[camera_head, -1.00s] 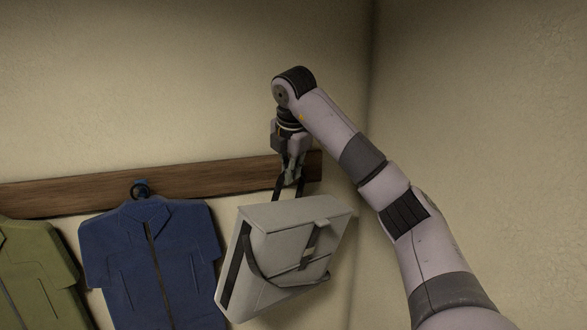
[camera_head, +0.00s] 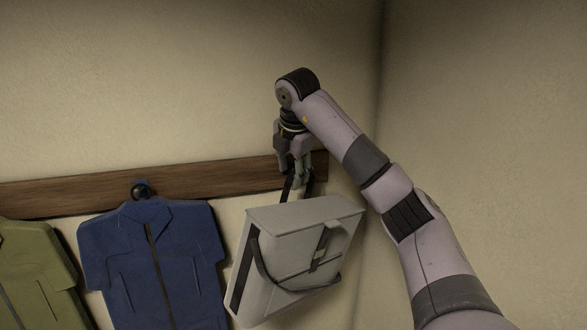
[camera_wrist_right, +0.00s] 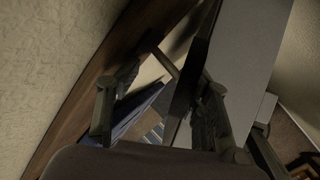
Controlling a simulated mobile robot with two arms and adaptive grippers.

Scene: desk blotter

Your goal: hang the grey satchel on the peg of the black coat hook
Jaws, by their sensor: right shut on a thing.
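The grey satchel (camera_head: 300,225) hangs below my right gripper (camera_head: 301,178), tilted, in front of the wall near the right end of the rail. My right gripper is shut on the satchel's dark strap (camera_head: 287,187). In the right wrist view the satchel's grey side (camera_wrist_right: 245,50) fills the right, and my gripper's fingers (camera_wrist_right: 170,88) stand on both sides of the dark strap. A short rod (camera_wrist_right: 165,62) shows between the fingers; I cannot tell whether it is the black coat hook's peg. In the head view that hook is not visible, perhaps behind my gripper. My left gripper is not in view.
A wooden rail (camera_head: 90,194) runs along the wall. A blue shirt (camera_head: 150,255) hangs from a dark hook (camera_head: 140,190), just left of the satchel. A green shirt (camera_head: 35,270) hangs farther left. The wall corner is right of the rail's end.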

